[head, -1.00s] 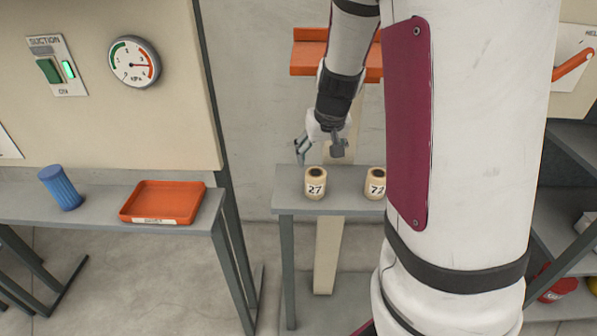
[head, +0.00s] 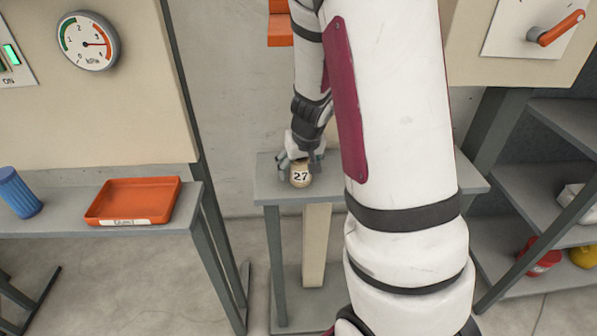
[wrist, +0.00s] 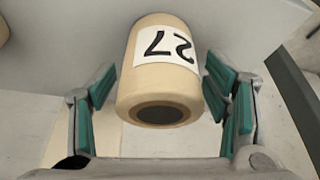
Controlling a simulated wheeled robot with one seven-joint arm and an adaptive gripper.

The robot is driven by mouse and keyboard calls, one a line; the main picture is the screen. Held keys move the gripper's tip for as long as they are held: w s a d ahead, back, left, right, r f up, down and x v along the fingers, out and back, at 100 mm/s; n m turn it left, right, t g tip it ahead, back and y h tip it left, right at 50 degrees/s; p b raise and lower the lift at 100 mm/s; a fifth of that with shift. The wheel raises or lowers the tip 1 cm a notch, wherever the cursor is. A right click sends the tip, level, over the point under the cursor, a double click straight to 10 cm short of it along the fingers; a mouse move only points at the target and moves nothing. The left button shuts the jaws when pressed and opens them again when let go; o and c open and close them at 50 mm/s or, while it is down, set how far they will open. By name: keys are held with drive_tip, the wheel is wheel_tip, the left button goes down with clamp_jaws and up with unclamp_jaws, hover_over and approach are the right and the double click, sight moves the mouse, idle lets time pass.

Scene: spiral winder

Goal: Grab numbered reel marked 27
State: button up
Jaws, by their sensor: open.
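The reel marked 27 (head: 300,176) is a cream cylinder with a white number label, standing on the grey table (head: 270,190). In the wrist view the reel (wrist: 150,85) shows its dark bore, with the label upside down. My gripper (head: 300,160) is down at the reel from above and behind. In the wrist view my gripper (wrist: 160,100) is open, with its teal-padded fingers on either side of the reel. The right pad is very close to the reel and the left has a gap; I cannot tell whether the right one touches. The reel marked 72 is hidden behind my arm in the head view.
An orange tray (head: 98,219) and a blue ribbed cup (head: 18,192) are on the left bench. A shelf unit (head: 545,190) stands at the right. A cream object edge (wrist: 3,28) shows at the wrist view's upper left.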

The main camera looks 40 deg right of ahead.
drive_tip(key=shift+w+d+f, duration=0.1)
drive_tip(key=shift+w+f, duration=0.05)
drive_tip(key=shift+f, duration=0.15)
drive_tip(key=shift+c, duration=0.6)
drive_tip(key=c, duration=1.2)
drive_tip(key=shift+r, duration=0.1)
wheel_tip(320, 180, up, 4)
drive_tip(key=p, duration=0.4)
drive_tip(key=shift+f, duration=0.2)
drive_tip(key=s+a+p, duration=0.2)
drive_tip(key=s, duration=0.5)
drive_tip(key=s+a+r+p, duration=0.1)
drive_tip(key=s+a+p, duration=0.1)
drive_tip(key=s, duration=0.6)
drive_tip(key=shift+a+p, duration=0.3)
drive_tip(key=shift+a, duration=0.55)
